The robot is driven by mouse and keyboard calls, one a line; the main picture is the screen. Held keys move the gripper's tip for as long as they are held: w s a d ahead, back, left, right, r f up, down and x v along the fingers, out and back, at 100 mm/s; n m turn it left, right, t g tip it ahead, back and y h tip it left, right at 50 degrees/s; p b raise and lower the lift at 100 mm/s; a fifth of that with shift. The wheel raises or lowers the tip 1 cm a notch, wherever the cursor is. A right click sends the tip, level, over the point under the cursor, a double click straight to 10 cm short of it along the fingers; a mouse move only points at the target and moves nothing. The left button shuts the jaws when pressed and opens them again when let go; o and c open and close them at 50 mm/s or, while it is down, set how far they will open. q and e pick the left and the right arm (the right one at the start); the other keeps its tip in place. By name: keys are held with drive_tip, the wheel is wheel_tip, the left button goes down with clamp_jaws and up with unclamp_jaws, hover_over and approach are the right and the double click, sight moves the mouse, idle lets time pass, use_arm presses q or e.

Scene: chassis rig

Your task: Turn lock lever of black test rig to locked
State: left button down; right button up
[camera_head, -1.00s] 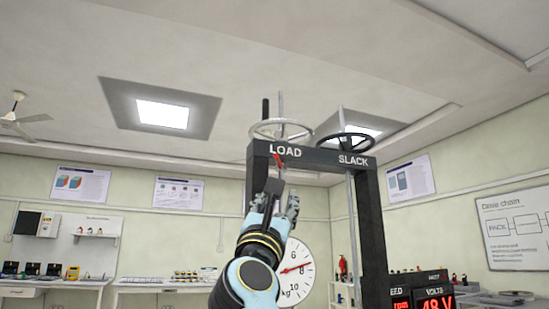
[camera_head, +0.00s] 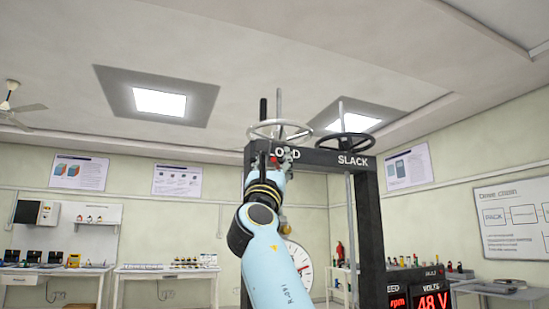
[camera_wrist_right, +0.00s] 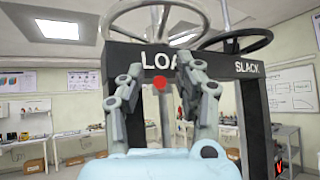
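The black test rig (camera_head: 318,158) is a tall frame with a crossbar marked LOAD and SLACK. The lock lever (camera_head: 274,159) shows as a small red piece at the crossbar under LOAD. In the right wrist view the lever's round red end (camera_wrist_right: 160,84) lies between my fingers, with a grey part below it. My right gripper (camera_head: 283,154) is up at the crossbar and covers part of the word LOAD. In the wrist view my right gripper (camera_wrist_right: 160,72) is open, one finger on each side of the red end. I cannot tell whether either touches it. My left gripper is out of view.
A pale handwheel (camera_head: 280,130) and a black handwheel (camera_head: 343,146) sit above the crossbar. A white dial (camera_head: 298,262) is partly hidden behind my arm. Red number displays (camera_head: 432,302) stand at the lower right. Benches line the walls.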

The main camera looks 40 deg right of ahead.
clamp_jaws()
idle(0.3)
